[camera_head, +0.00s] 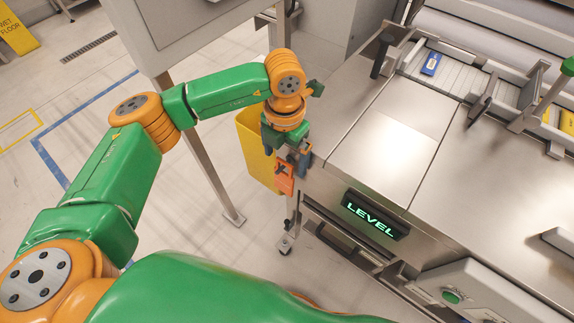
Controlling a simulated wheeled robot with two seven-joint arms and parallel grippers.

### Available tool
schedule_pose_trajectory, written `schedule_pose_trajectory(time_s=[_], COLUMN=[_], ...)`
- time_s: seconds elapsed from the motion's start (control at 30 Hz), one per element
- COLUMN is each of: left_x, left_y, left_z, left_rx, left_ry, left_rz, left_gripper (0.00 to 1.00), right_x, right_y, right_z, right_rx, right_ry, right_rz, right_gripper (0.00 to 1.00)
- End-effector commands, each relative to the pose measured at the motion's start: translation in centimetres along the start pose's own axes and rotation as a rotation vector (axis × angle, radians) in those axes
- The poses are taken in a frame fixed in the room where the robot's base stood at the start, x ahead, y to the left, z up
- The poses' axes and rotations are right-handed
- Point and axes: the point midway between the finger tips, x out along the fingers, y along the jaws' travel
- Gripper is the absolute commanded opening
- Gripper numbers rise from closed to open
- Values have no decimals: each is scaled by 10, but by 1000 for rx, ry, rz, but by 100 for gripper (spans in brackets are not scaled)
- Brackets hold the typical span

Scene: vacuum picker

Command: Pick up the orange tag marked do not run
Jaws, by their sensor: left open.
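An orange tag (285,179) with a dark mark on it hangs beside the left corner of the steel machine (385,135). Its lettering is too small to read. My left gripper (288,158) points down just above the tag, with its jaws open. The fingers partly overlap the tag's upper end, and I cannot tell whether they touch it. My right gripper is out of view.
A yellow bin (255,150) stands behind my left gripper. A steel post (205,165) rises left of it. The machine has a lit LEVEL display (375,215) and a green button (452,296). A blue packet (431,64) lies on the slatted top section.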

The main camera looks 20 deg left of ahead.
Motion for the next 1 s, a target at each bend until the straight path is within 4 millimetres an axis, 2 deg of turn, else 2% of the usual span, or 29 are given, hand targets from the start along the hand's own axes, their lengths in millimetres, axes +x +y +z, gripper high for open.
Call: schedule_pose_trajectory(time_s=[0.2,0.3,0.57,0.87,0.9,1.0], left_x=[37,55,61,61,61,61], left_y=[-3,-3,-3,-3,-3,-3], left_z=[-3,-2,-1,-1,-1,-1], left_rx=[-1,0,0,0,0,0], left_ry=[6,2,-1,-1,-1,-1], left_rz=[-2,-3,-2,-3,-3,-3], left_gripper=[100,100,100,19,16,16], right_x=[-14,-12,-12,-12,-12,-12], right_y=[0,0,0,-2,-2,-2], right_z=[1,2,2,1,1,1], right_rx=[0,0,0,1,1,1], right_ry=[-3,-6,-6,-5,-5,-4], right_rz=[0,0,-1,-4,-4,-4], right_gripper=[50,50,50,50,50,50])
